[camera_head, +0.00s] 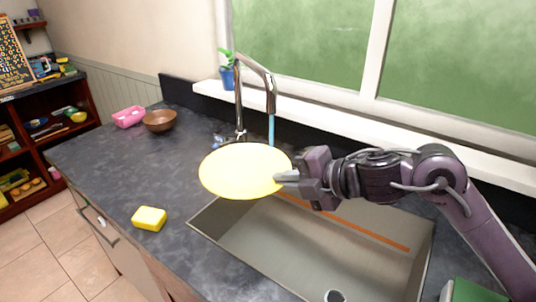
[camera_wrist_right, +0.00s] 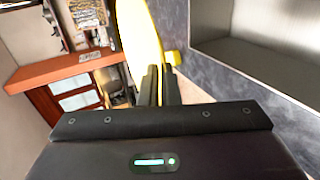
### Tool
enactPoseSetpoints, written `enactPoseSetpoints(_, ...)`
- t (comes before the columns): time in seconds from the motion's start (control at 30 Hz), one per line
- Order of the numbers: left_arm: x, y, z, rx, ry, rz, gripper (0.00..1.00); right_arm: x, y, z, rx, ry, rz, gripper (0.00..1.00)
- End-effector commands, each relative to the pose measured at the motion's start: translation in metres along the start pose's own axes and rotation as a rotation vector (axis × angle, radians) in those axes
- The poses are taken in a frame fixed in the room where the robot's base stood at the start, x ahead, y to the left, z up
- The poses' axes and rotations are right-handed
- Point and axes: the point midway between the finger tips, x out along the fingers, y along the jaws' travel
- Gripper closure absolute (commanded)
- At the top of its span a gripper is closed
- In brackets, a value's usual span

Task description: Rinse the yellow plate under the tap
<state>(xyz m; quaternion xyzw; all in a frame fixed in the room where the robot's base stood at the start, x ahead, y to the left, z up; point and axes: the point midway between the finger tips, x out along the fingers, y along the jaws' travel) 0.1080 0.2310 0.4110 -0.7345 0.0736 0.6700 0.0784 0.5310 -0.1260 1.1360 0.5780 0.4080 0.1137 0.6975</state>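The yellow plate (camera_head: 243,171) is held up over the left end of the sink (camera_head: 300,240), just in front of the tap. My right gripper (camera_head: 284,178) is shut on the plate's right edge. The plate also shows in the right wrist view (camera_wrist_right: 139,38), between the fingers (camera_wrist_right: 158,82). The chrome tap (camera_head: 239,95) arches over the back of the sink. A blue stream (camera_head: 271,128) hangs from its spout and ends behind the plate; where it lands is hidden. My left gripper is not in view.
A yellow sponge (camera_head: 149,218) lies on the dark counter (camera_head: 110,170) left of the sink. A brown bowl (camera_head: 160,120) and a pink container (camera_head: 129,117) stand at the back left. A potted plant (camera_head: 227,78) stands on the sill. A green object (camera_head: 470,291) is at the lower right.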

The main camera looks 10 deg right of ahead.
Motion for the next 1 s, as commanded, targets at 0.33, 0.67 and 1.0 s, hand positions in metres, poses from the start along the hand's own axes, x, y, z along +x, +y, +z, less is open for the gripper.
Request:
enactPoseSetpoints(0.33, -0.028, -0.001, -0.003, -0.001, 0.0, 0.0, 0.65, -0.012, 0.024, -0.028, -0.001, 0.001, 0.001, 1.0)
enactPoseSetpoints(0.67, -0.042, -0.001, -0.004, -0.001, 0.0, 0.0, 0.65, -0.017, 0.034, -0.046, 0.001, 0.001, 0.0, 1.0)
enactPoseSetpoints(1.0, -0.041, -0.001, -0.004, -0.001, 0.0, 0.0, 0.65, -0.017, 0.033, -0.046, 0.0, 0.0, 0.001, 1.0)
